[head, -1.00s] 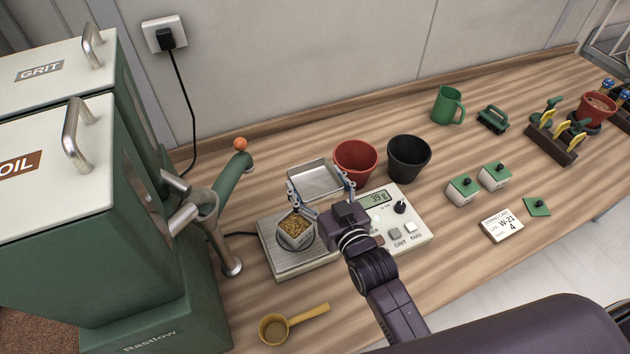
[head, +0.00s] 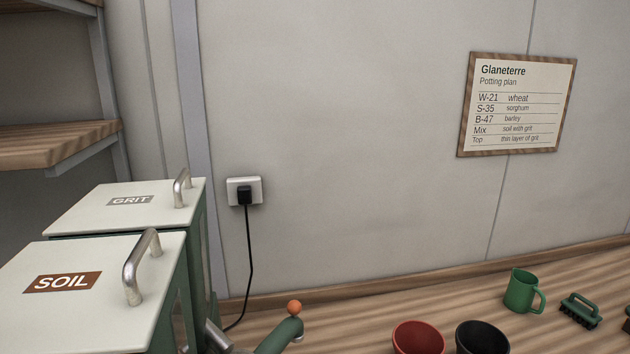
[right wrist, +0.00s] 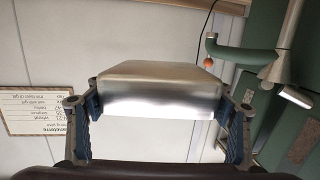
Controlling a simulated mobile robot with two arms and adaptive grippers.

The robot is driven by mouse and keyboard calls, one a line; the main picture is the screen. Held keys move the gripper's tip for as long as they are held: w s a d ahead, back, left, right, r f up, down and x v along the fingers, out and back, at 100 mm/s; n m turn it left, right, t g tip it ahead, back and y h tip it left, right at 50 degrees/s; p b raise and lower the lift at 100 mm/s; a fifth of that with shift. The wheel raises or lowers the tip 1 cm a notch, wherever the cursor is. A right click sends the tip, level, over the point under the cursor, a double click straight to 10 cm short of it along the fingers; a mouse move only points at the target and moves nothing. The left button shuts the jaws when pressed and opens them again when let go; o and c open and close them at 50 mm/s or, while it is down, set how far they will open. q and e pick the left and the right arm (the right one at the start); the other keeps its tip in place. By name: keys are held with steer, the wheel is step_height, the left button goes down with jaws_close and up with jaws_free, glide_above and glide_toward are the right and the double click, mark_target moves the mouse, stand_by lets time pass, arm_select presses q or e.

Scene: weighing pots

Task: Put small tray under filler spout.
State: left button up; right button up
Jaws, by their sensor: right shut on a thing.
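The small tray (right wrist: 158,88) is a shiny metal pan that fills the middle of the right wrist view. My right gripper (right wrist: 160,108) is shut on it, with one blue finger at each side. The tray hides what is directly behind it. The filler's green arm with an orange ball (right wrist: 208,63) and a grey metal part (right wrist: 288,88) show to the right of the tray, apart from it. In the head view the green arm (head: 280,337) and a grey metal tube (head: 218,336) beside it show at the bottom edge. Neither gripper is in the head view.
The filler's soil bin (head: 95,300) and grit bin (head: 130,205) stand at left. A potting plan (head: 517,105) hangs on the wall.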

steer(key=s+a+r+y, duration=0.1)
steer(key=s+a+r+n+g+y+b, duration=0.1)
steer(key=s+a, duration=0.1)
steer(key=shift+s+n, duration=0.1)
steer(key=shift+n, duration=0.2)
stand_by(1.1)
